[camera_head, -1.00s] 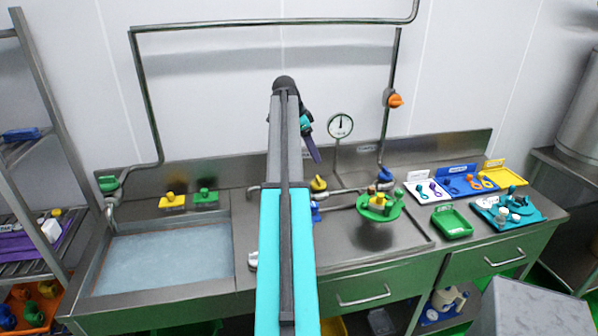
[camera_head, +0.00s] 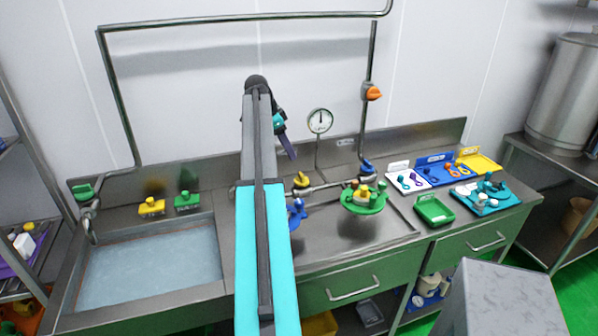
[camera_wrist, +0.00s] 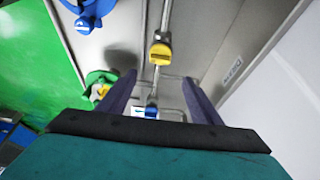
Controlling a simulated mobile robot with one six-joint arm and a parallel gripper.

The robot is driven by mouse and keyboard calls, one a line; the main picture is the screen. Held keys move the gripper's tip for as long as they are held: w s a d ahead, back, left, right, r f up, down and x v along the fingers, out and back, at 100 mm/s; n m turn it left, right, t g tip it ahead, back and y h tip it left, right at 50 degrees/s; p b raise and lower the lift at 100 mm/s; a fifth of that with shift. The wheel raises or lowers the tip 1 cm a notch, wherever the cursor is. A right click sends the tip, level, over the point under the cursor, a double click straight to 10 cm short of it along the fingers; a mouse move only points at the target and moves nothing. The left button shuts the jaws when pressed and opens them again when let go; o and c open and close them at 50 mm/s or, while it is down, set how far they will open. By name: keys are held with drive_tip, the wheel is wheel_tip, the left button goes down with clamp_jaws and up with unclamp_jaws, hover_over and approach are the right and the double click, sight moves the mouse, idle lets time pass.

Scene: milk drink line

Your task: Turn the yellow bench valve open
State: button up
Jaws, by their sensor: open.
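The yellow bench valve (camera_head: 302,181) sits on a thin metal pipe along the back of the bench, right of my arm in the head view. In the wrist view the yellow valve (camera_wrist: 160,52) lies beyond the fingertips, roughly centred between them. My gripper (camera_head: 287,146) is in the air above the bench, above and slightly left of the valve in the head view. Its purple fingers (camera_wrist: 158,77) are spread apart with nothing between them, and do not appear to touch the valve. The exact gap to the valve cannot be told.
A blue valve (camera_head: 367,168) and a green round holder (camera_head: 364,200) stand right of the yellow valve. A blue fitting (camera_head: 297,214) is partly behind my arm. A gauge (camera_head: 319,121) rises behind. A water-filled sink (camera_head: 150,260) is left; a green tray (camera_head: 434,211) is right.

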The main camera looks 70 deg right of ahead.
sight(301, 174)
drive_tip(key=shift+p+x, duration=1.95)
drive_tip(key=shift+x, duration=4.35)
drive_tip(key=shift+w, duration=0.1)
drive_tip(key=c, duration=1.1)
drive_tip(key=shift+d, duration=0.1)
